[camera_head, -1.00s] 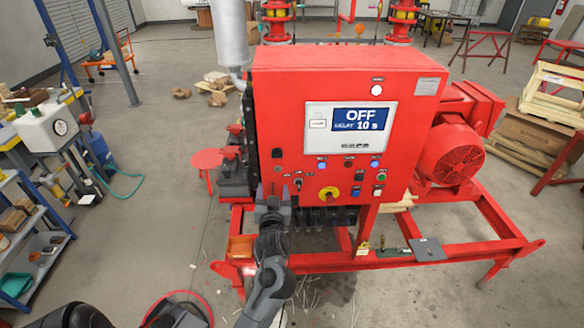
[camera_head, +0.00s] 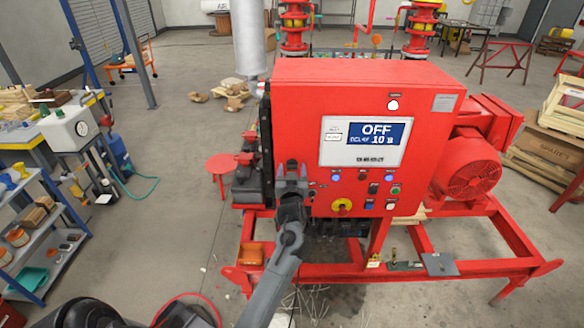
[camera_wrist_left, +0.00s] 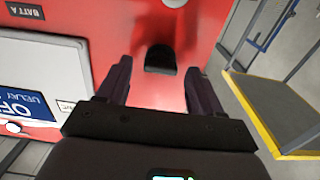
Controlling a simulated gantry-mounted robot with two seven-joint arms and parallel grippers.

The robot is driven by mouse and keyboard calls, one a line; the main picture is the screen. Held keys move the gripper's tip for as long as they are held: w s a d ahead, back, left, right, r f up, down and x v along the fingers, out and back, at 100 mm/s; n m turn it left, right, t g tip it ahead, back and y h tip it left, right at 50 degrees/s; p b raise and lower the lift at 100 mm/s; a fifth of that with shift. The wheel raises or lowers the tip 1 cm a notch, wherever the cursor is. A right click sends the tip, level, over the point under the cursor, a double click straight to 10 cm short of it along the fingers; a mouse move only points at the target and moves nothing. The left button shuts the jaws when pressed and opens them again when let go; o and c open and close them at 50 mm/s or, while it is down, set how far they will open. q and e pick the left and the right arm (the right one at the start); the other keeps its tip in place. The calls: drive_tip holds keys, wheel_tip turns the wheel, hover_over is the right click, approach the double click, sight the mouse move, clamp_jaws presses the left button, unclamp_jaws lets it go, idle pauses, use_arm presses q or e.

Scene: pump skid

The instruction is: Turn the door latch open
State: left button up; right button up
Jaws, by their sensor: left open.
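The red control cabinet (camera_head: 295,110) stands on the red skid, its door closed. The door latch (camera_wrist_left: 160,60) is a small black tab on the red door face, seen in the left wrist view. My left gripper (camera_wrist_left: 157,78) is open, with one dark finger on each side of the latch's line. The latch lies at or just beyond the fingertips; contact cannot be told. In the head view my left gripper (camera_head: 291,178) is at the door's lower left and mostly covers the latch.
The red skid frame (camera_head: 400,267) runs beneath. A blue shelf (camera_head: 45,230) stands at left.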

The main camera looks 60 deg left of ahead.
use_arm(q)
drive_tip(key=shift+w+a, duration=0.25)
drive_tip(key=shift+a, duration=0.1)
drive_tip(key=c, duration=1.1)
drive_tip(key=shift+o, duration=0.2)
